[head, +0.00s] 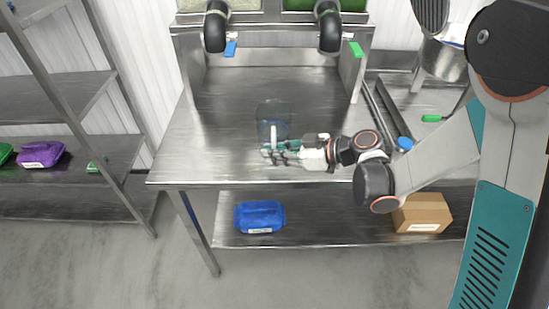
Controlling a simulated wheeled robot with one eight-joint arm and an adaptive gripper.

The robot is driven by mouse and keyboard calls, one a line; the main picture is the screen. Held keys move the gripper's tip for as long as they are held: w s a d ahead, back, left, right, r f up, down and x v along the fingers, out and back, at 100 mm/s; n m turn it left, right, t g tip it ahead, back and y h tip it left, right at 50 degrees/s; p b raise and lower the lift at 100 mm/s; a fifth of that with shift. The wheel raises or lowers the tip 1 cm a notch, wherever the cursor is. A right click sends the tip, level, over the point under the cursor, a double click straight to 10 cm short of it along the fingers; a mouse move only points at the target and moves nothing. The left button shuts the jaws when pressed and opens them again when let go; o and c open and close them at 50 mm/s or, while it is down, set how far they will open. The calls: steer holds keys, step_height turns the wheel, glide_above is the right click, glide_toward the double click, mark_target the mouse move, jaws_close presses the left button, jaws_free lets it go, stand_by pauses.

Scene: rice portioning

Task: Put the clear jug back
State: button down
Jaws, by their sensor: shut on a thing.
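The clear jug (273,112) is a see-through container standing upright at the middle of the steel table (190,160), with a pale upright handle on its near side. My gripper (272,152) reaches in from the right and is shut on the jug's handle. The fingers cover the lower part of the handle. I cannot tell whether the jug's base touches the table or is slightly above it.
Two dark dispenser spouts with a blue tab (230,49) and a green tab (355,49) hang above the table's back. A blue bag (259,217) and a cardboard box (422,213) lie on the lower shelf. A rack with a purple bag (41,154) stands left. The table's left side is clear.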

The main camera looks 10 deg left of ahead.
steer(key=shift+f, duration=0.4)
steer(key=shift+f, duration=0.2)
steer(key=c, duration=1.7)
jaws_free()
steer(key=shift+r, duration=0.1)
steer(key=shift+r, duration=0.15)
steer(key=p+v, duration=0.3)
steer(key=v, duration=0.9)
steer(key=shift+s, duration=0.1)
